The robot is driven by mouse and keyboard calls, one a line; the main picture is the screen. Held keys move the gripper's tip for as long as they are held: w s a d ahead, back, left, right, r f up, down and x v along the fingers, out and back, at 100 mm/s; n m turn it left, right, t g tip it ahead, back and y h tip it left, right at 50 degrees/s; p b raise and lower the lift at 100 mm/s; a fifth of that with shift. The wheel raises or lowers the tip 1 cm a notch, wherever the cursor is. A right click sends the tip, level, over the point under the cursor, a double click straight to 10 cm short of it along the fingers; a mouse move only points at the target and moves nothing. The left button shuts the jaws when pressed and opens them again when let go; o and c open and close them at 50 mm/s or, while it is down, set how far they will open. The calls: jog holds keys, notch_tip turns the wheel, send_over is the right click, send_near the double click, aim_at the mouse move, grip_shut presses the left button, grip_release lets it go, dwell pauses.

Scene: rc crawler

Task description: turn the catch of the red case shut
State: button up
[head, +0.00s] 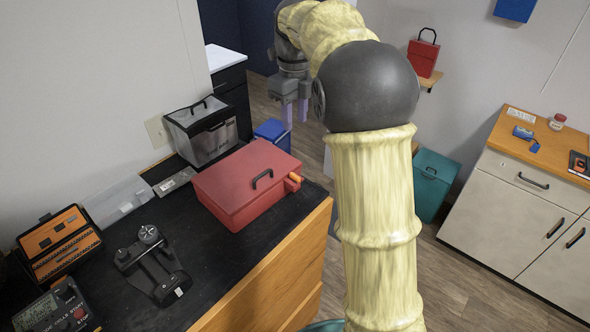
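The red case (240,190) sits on the black worktop near its right end. Its lid looks closed, with a dark handle (262,178) on top. An orange catch (296,178) sticks out at the case's right side, by a small red block; its exact turn is too small to tell. My gripper (295,120) hangs with its fingers pointing down, up and behind the case's right end in the picture, apart from the case and catch. Its two pale purple fingers stand apart with nothing seen between them.
A clear bin with dark lid (208,138) stands behind the case, a blue box (272,132) beyond it. A black clamp-like device (152,262) and orange organizer (62,245) lie left. Another red case (422,56) sits on a wall shelf. A cabinet (525,205) stands right.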

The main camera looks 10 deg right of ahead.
aim_at(295, 175)
jog(key=shift+f, duration=0.1)
notch_tip(295, 175, down, 16)
jog(key=p, duration=0.2)
jog(key=shift+f+p, duration=0.25)
jog(key=shift+p, duration=0.1)
jog(key=shift+f, duration=0.4)
grip_shut()
